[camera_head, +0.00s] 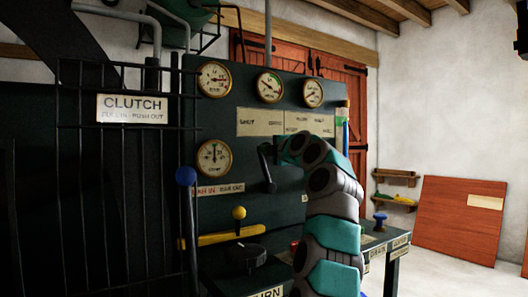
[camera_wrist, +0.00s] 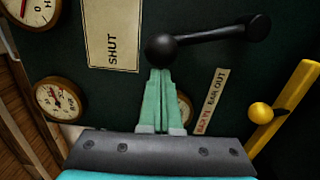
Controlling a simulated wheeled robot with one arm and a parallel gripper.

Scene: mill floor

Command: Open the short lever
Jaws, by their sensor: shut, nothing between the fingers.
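A short black lever (camera_head: 267,170) stands roughly upright on the dark panel, below the gauges. In the wrist view the lever (camera_wrist: 212,36) runs from a round black knob (camera_wrist: 160,50) to a thicker end at the upper right. My gripper (camera_head: 280,152) is at the lever's upper end in the head view. In the wrist view its green fingers (camera_wrist: 160,82) are together, with their tips right at the knob. Nothing is held between them. I cannot tell whether the tips touch the knob. My arm hides part of the panel right of the lever.
A SHUT plate (camera_wrist: 112,35) is above the lever. A yellow bar (camera_head: 225,236) with a yellow knob (camera_head: 239,213) lies lower left. A blue-knobbed lever (camera_head: 187,177) stands further left, by a black barred guard (camera_head: 120,190). Several gauges (camera_head: 213,79) are on the panel.

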